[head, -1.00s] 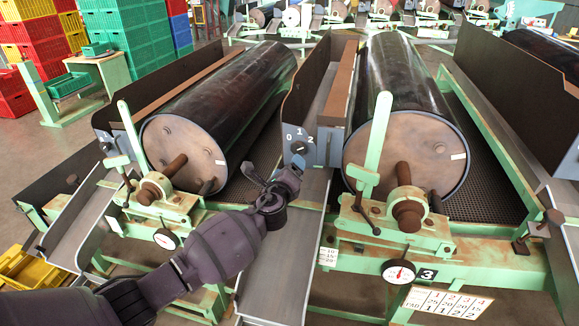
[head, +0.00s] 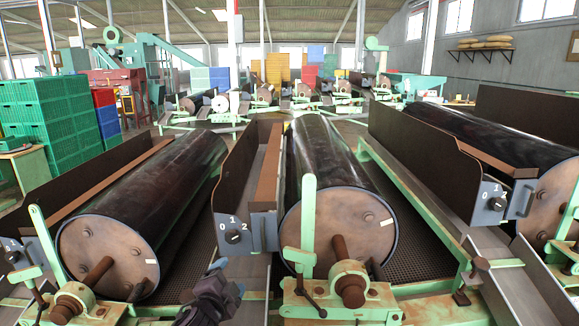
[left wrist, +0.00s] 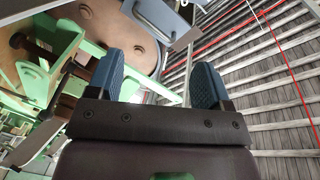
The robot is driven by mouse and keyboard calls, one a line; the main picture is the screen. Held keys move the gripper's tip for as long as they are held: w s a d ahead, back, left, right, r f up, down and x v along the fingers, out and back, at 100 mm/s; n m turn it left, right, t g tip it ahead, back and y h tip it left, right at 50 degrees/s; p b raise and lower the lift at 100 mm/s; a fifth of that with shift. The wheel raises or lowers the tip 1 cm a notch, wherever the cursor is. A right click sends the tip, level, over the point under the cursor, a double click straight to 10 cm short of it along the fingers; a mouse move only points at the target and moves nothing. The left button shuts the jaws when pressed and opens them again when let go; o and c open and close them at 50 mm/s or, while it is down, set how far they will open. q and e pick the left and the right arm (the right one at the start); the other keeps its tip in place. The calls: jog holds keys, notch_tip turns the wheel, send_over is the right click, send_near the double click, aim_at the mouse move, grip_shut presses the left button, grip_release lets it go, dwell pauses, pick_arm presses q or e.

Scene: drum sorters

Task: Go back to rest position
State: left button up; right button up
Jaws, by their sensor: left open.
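My left gripper (head: 222,288) shows at the bottom of the head view, in front of the gap between the left drum (head: 150,205) and the middle drum (head: 335,200). In the left wrist view its two blue fingers (left wrist: 158,82) stand apart with nothing between them. Past the fingers, that view shows a drum's round end plate (left wrist: 105,35) at upper left and the roof (left wrist: 250,90) at right. My right gripper is in neither view.
Green levers (head: 308,215) and shaft bearings stand close in front of the drums. A grey dial box (head: 233,232) sits right of the left drum. A third drum (head: 510,150) lies at the right. Stacked green crates (head: 45,125) stand at far left.

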pick_arm(q)
jog(key=s+a+f+n+g+y, duration=0.1)
jog(key=s+a+f+n, duration=0.3)
jog(key=s, duration=0.8)
jog(key=s+a+f+n+g+y, duration=0.1)
jog(key=s+a+f+n, duration=0.3)
jog(key=s+f, duration=0.5)
jog(key=s+a+f+n+g+y, duration=0.1)
jog(key=s+a+f+n+g, duration=0.2)
jog(key=s, duration=1.2)
notch_tip(320, 180, down, 4)
jog(key=shift+a+f+n, duration=0.15)
jog(key=shift+a+n, duration=0.8)
jog(key=shift+n, duration=0.15)
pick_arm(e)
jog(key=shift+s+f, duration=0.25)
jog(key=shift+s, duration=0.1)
pick_arm(q)
jog(key=shift+s, duration=0.1)
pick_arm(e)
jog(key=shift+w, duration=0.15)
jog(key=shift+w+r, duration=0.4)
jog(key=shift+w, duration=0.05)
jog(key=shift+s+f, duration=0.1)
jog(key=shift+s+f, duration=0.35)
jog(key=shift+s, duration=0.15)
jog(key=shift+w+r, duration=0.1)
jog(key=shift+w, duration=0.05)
